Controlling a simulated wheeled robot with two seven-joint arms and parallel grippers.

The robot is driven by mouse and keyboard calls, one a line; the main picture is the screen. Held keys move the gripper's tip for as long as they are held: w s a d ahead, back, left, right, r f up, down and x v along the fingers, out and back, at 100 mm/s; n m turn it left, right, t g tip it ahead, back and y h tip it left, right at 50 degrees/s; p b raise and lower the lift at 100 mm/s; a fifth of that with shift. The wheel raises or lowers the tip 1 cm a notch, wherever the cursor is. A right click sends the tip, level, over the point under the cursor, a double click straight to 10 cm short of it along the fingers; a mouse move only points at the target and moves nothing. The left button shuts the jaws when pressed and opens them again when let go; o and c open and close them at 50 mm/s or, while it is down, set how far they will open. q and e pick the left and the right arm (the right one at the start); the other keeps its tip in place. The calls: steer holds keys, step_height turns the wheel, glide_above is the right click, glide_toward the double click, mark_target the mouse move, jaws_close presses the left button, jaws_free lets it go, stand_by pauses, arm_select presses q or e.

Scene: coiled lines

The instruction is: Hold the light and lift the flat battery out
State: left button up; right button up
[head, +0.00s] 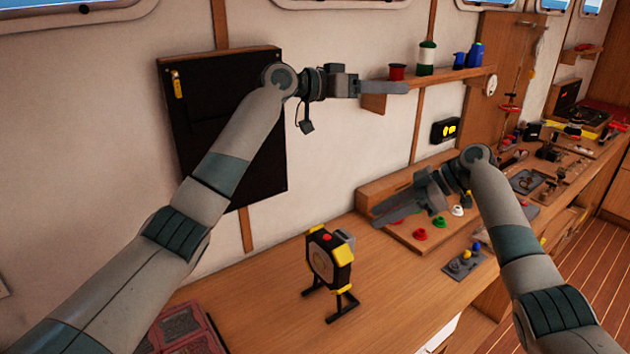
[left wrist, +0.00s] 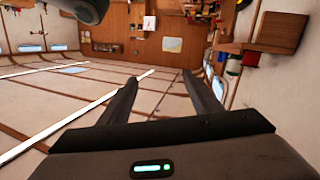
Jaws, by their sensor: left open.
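The light (head: 329,260) is a black and yellow work lamp with a red button on top. It stands upright on black feet on the wooden bench. A grey block (head: 345,240) shows at its back right side; I cannot tell whether this is the battery. My left gripper (head: 405,88) is high above the bench, in front of the wall shelf, well away from the light. In the left wrist view its fingers (left wrist: 160,78) are apart with nothing between them. My right gripper (head: 376,218) is right of the light, above the bench; its finger gap is unclear.
A wall shelf (head: 450,77) holds a red spool (head: 397,72), a green and white spool (head: 427,58) and blue bottles. A wooden board (head: 400,228) with coloured knobs lies behind my right gripper. A red compartment tray (head: 185,330) is at front left. Bench around the light is clear.

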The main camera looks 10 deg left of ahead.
arm_select(q)
step_height(320, 180, down, 6)
steer(key=s+d+m+g+y, duration=0.1)
steer(key=d+m+g+y, duration=0.1)
steer(key=m, duration=0.2)
steer(key=m+g+y, duration=0.7)
steer(key=m+y, duration=0.5)
steer(key=m, duration=0.1)
glide_above(315, 241)
steer(key=w, duration=0.3)
step_height(315, 241, down, 15)
steer(key=shift+w+a+f, duration=0.15)
steer(key=shift+w+a, duration=0.05)
steer(key=shift+a, duration=0.15)
step_height(315, 241, down, 17)
steer(key=shift+f, duration=0.2)
steer(key=shift+c, duration=0.4)
